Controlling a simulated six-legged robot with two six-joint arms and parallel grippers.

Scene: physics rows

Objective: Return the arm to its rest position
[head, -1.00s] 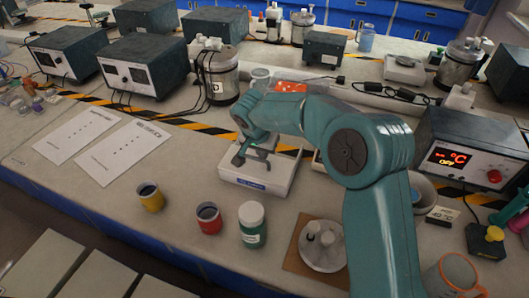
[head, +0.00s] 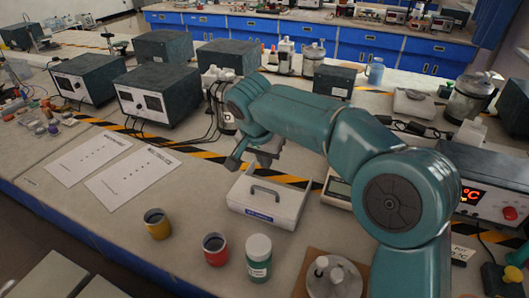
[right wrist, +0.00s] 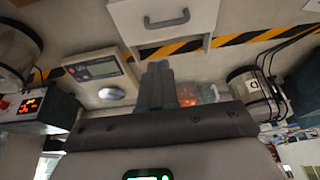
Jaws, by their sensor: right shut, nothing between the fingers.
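My right arm reaches in from the lower right in the head view. My right gripper (head: 252,158) is above the bench, just behind a white box with a grey handle (head: 268,200). The gripper is partly hidden by its own arm in that view. In the right wrist view my right gripper (right wrist: 158,68) has its fingers together with nothing between them. The white box (right wrist: 165,25) shows there at the top, apart from the fingers. My left gripper is in neither view.
A yellow cup (head: 158,225), a red cup (head: 215,250) and a green-labelled jar (head: 259,257) stand along the front. Two paper sheets (head: 130,178) lie at left. Dark instrument boxes (head: 158,96) stand behind. A heater with a red display (head: 490,190) is at right.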

